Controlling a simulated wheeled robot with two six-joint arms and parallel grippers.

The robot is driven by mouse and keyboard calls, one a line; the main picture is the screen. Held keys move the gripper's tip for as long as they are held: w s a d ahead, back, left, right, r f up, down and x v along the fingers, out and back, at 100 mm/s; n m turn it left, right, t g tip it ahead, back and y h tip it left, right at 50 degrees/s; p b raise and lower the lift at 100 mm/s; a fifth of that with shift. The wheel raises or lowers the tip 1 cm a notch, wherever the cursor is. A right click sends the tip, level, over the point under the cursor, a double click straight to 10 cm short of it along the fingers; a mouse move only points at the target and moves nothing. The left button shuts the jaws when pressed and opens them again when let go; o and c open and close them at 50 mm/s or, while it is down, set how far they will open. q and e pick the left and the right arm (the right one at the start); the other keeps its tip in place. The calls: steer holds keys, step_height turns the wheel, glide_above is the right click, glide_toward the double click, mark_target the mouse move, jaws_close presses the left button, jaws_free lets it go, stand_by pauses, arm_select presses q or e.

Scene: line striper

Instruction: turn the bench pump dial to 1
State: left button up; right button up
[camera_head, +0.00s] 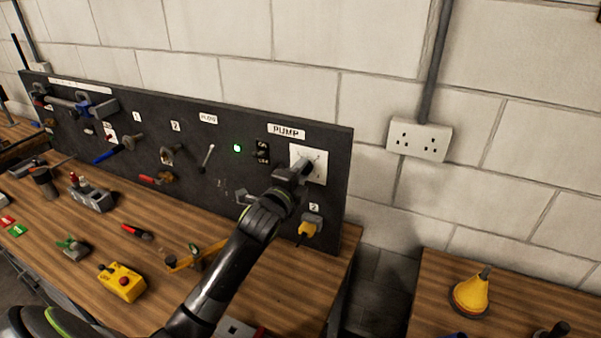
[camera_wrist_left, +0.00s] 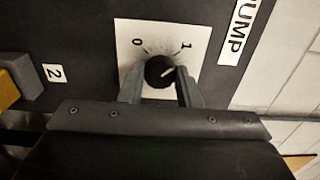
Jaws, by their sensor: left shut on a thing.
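The pump dial is a round black knob (camera_wrist_left: 160,72) on a white plate (camera_wrist_left: 205,40) marked 0 and 1. In the left wrist view its pale pointer line slants right and slightly up, to the side of the 1. My left gripper (camera_wrist_left: 160,88) has one finger on each side of the knob and is shut on it. In the head view the left gripper (camera_head: 300,171) is at the white plate (camera_head: 319,157) under the PUMP label (camera_head: 286,131), and it hides most of the knob. My right gripper is not in view.
The black panel (camera_head: 222,145) also carries a lit green lamp (camera_head: 237,148), a black switch (camera_head: 262,152) and a yellow plug (camera_head: 307,229). A yellow box with a red button (camera_head: 122,282) lies on the wooden bench. A wall socket (camera_head: 420,139) is to the right.

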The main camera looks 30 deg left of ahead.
arm_select(q)
steer(key=o, duration=1)
steer(key=shift+s, duration=0.1)
steer(key=shift+s+d+b, duration=0.2)
steer(key=shift+s+b, duration=0.6)
steer(key=shift+s, duration=2.05)
steer(key=shift+s+d+b, duration=0.15)
steer(key=shift+s+b, duration=0.7)
steer(key=shift+s, duration=2.05)
steer(key=shift+s+d+b, duration=0.2)
steer(key=shift+s+b, duration=0.6)
steer(key=shift+s, duration=2.05)
